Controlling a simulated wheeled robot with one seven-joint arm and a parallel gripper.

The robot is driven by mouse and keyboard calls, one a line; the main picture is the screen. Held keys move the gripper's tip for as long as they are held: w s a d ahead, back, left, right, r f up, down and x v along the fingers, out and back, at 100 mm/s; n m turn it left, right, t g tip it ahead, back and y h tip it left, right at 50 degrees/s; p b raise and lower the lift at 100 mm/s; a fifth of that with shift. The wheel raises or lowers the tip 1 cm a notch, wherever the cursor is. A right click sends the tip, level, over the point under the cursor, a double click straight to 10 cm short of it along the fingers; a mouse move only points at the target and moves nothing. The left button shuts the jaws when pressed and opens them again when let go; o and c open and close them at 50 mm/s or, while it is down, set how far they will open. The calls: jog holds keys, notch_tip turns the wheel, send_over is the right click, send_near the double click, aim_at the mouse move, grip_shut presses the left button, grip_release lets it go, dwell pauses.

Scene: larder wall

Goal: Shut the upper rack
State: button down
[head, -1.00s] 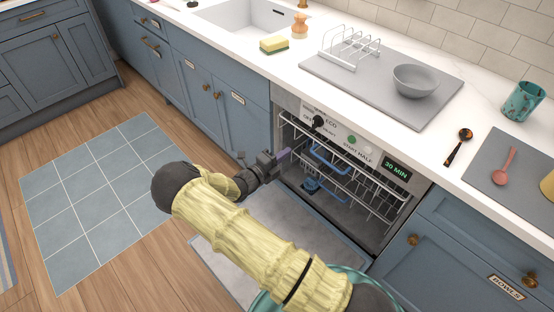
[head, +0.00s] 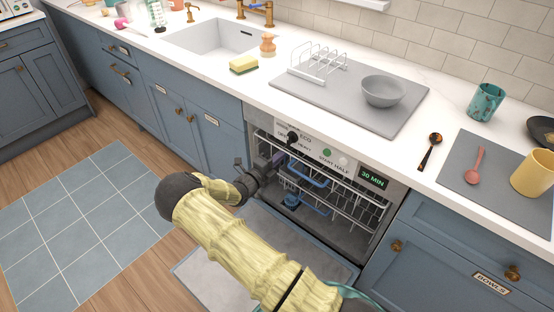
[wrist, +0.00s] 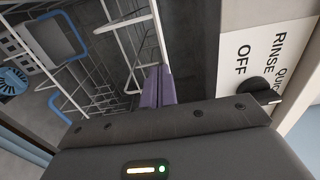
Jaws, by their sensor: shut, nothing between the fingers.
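The dishwasher (head: 368,232) stands open under the counter, its door (head: 300,238) folded down. The white wire upper rack (head: 352,208) shows in the opening just under the control panel; how far out it stands is hard to tell. My gripper (head: 279,157) is at the left of the opening, in front of the panel's lower left part. In the wrist view its purple fingers (wrist: 158,86) are together and empty, close beside the upper rack's wires (wrist: 128,22). I cannot tell whether they touch. My arm hides part of the door and the opening's lower left.
The control panel (wrist: 262,60) and its black knob (wrist: 258,90) are close to the right of my fingers in the wrist view. Blue-edged parts (head: 312,181) show inside the dishwasher. The counter above holds a grey bowl (head: 384,91). Floor to the left is clear.

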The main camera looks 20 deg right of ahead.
jog(key=x, duration=0.9)
jog(key=shift+s, duration=0.1)
jog(key=shift+d+r, duration=0.2)
jog(key=shift+d, duration=0.05)
jog(key=shift+r, duration=0.1)
jog(key=shift+a, duration=0.25)
jog(key=p+v, duration=0.1)
jog(key=v, duration=1.3)
jog(key=shift+f, duration=0.35)
jog(key=shift+a, duration=0.15)
